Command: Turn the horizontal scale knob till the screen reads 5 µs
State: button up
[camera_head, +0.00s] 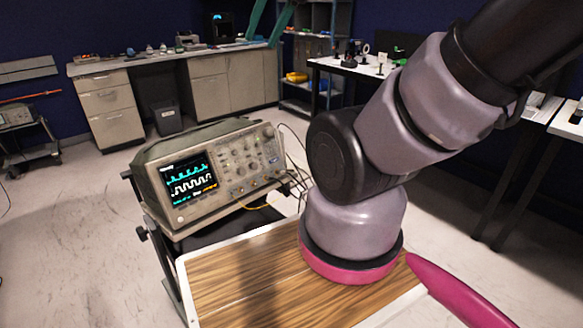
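The oscilloscope (215,165) stands on a cart left of centre, its front turned toward the lower right. Its screen (189,180) is lit, with a cyan trace above a white square-like trace. Small coloured readouts run along the bottom of the screen, too small to read. Several knobs and buttons fill the panel (236,160) to the right of the screen. I cannot tell which one is the horizontal scale knob or how it is turned. My arm crosses the right half of the view, to the right of the oscilloscope. My gripper is not in view.
A wood-grain surface (235,280) with a pale rim lies in front of the oscilloscope. Cables (296,178) hang at the oscilloscope's right side. A long workbench (165,57) stands at the back, with a dark bin (167,117) before it. Open floor lies to the left.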

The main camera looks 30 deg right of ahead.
aim_at(253, 166)
jog(key=k+l+z, duration=0.15)
jog(key=k+j+u, duration=0.2)
jog(key=k, duration=0.2)
jog(key=k+j+u, duration=0.25)
jog(key=k, duration=0.15)
